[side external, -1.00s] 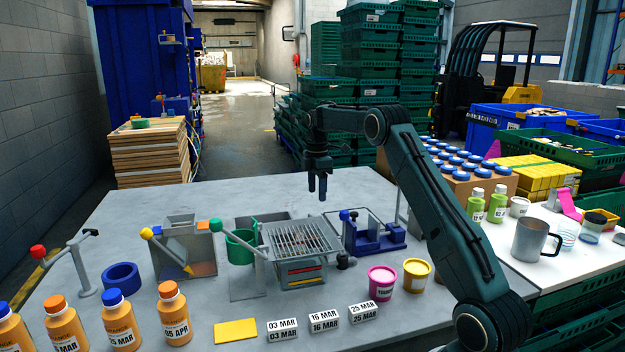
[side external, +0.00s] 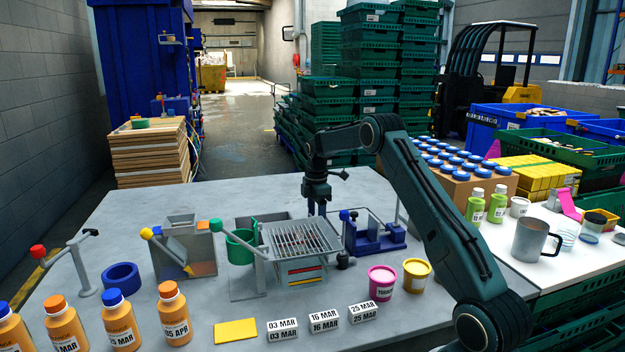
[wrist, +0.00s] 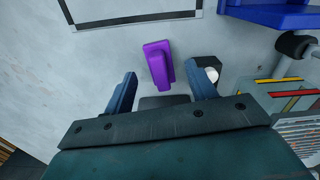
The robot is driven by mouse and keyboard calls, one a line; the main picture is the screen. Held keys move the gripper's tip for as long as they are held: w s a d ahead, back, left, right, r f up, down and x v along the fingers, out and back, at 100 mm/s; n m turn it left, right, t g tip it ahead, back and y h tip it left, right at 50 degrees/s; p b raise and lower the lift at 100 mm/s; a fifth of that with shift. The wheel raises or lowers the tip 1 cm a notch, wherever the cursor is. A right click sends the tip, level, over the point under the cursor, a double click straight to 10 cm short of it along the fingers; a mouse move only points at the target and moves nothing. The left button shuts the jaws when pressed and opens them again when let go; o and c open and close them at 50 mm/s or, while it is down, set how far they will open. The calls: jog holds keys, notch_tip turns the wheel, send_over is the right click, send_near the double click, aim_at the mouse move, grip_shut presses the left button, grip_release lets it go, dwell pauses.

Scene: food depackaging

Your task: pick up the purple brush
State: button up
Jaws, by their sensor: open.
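In the wrist view, the purple brush (wrist: 158,64) lies on the grey table just ahead of my gripper (wrist: 161,74). Its long side runs roughly in line with my fingers. The two blue-grey fingers are apart, one to each side of the brush's near end in the picture, with nothing held. How far the fingertips are above the brush cannot be told. In the side view, my gripper (side external: 317,212) points down behind the wire grill, and the brush cannot be made out there.
A dark block with a white round part (wrist: 210,70) sits close to the right finger. The grill (side external: 298,240) and a blue fixture (side external: 372,235) stand near my gripper. A dark-edged frame (wrist: 130,12) lies beyond the brush. The table to the left is clear.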

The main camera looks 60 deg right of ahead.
jog(key=shift+a+f, duration=0.1)
jog(key=shift+f, duration=1.7)
jog(key=c, duration=1.1)
jog(key=shift+r, duration=0.15)
notch_tip(320, 180, up, 20)
jog(key=shift+f, duration=0.15)
